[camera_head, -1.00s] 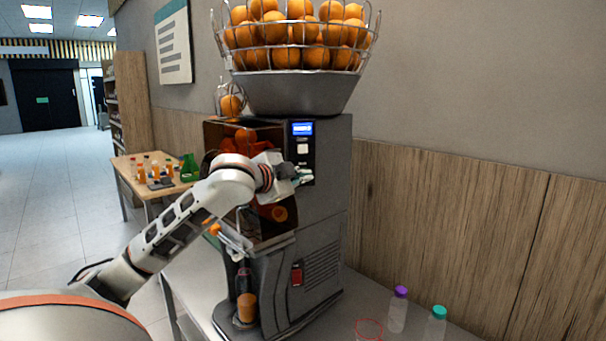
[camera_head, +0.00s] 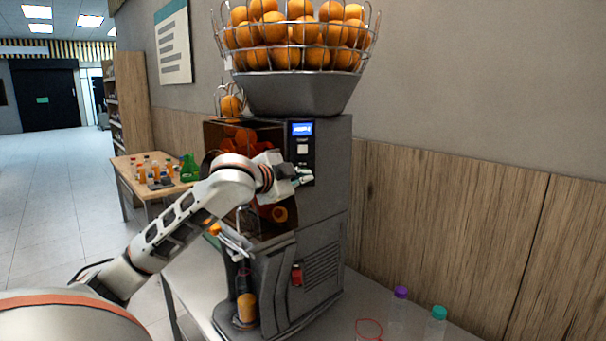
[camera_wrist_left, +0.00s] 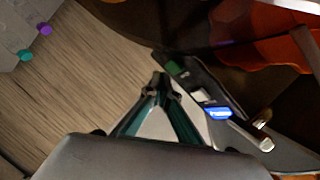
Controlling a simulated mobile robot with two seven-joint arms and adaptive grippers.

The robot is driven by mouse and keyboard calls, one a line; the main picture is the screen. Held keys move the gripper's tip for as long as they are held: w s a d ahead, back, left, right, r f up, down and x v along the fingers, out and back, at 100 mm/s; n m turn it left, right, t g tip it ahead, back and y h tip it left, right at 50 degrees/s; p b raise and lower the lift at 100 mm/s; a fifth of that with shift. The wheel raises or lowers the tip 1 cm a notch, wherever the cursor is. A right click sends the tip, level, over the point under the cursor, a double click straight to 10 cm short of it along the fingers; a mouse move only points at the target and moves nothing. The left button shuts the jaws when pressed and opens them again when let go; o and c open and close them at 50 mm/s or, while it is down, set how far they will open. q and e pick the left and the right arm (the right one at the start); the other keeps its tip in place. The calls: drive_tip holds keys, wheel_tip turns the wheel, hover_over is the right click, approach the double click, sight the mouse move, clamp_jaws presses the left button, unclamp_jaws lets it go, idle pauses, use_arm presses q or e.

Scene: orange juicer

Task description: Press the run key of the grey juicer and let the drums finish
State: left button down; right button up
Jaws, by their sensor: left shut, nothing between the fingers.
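The grey juicer (camera_head: 325,215) stands on a table against the wall, with a dark front window (camera_head: 215,135) and oranges behind it. Its control panel carries a lit blue display (camera_head: 302,129) and a pale key (camera_head: 302,150). In the left wrist view the panel shows the display (camera_wrist_left: 217,113), a pale key (camera_wrist_left: 204,96) and a green key (camera_wrist_left: 175,67). My left gripper (camera_head: 303,177) is shut and empty at the lower part of the panel. Its fingertips (camera_wrist_left: 163,91) appear close to the green key; contact cannot be told. My right gripper is not in view.
A wire basket of oranges (camera_head: 290,45) tops the juicer. An orange-filled bottle (camera_head: 246,308) stands at its base. Bottles with purple (camera_head: 400,292) and teal (camera_head: 439,312) caps stand at the right. A side table (camera_head: 127,165) with small bottles is at the left.

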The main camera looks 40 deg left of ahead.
use_arm(q)
drive_tip(key=shift+w+a, duration=0.2)
drive_tip(key=shift+a, duration=0.1)
drive_tip(key=shift+w+a+p, duration=0.1)
drive_tip(key=shift+p, duration=0.25)
drive_tip(key=shift+w+a, duration=0.2)
drive_tip(key=shift+a, duration=0.1)
idle(0.7)
drive_tip(key=shift+d, duration=0.1)
drive_tip(key=shift+s+d+p, duration=0.5)
drive_tip(key=shift+d+p, duration=0.05)
drive_tip(key=shift+d, duration=0.1)
